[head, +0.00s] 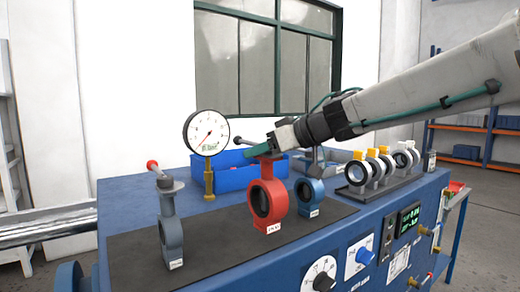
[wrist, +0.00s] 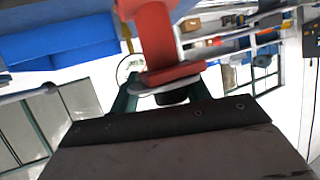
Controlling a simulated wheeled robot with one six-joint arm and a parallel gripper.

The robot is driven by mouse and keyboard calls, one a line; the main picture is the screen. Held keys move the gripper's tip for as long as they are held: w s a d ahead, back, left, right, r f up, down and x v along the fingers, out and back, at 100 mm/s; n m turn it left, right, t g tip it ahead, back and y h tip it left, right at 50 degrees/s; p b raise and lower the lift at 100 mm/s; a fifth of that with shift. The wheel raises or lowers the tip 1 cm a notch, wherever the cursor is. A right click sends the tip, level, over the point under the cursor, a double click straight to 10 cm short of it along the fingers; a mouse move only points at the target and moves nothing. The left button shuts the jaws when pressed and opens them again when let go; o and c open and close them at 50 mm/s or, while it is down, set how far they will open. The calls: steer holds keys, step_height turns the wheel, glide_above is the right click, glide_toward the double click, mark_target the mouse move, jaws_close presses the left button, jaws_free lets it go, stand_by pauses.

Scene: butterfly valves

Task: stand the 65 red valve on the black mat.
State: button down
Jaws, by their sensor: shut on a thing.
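The red valve (head: 266,200) is upright over the black mat (head: 215,232), between a grey valve and a blue valve. It has a ring body, a dark disc, and a white label low on its front, too small to read surely. I cannot tell whether its foot touches the mat or hangs just above it. My gripper (head: 262,150) is shut on the top of the red valve, reaching in from the right. In the wrist view the red neck and flange (wrist: 157,40) show between the green fingers (wrist: 158,88); the ring is cut off there.
The grey valve (head: 171,235) with a red-tipped lever stands left, the small blue valve (head: 310,197) close right. Behind are a pressure gauge (head: 206,134) and a blue bin (head: 228,176). A rack of ringed valves (head: 378,172) stands right. The mat between the grey and red valves is bare.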

mark_target(262, 163)
steer(key=shift+s+f, duration=0.1)
steer(key=shift+f, duration=1.3)
steer(key=c, duration=0.7)
jaws_free()
steer(key=shift+f, duration=0.2)
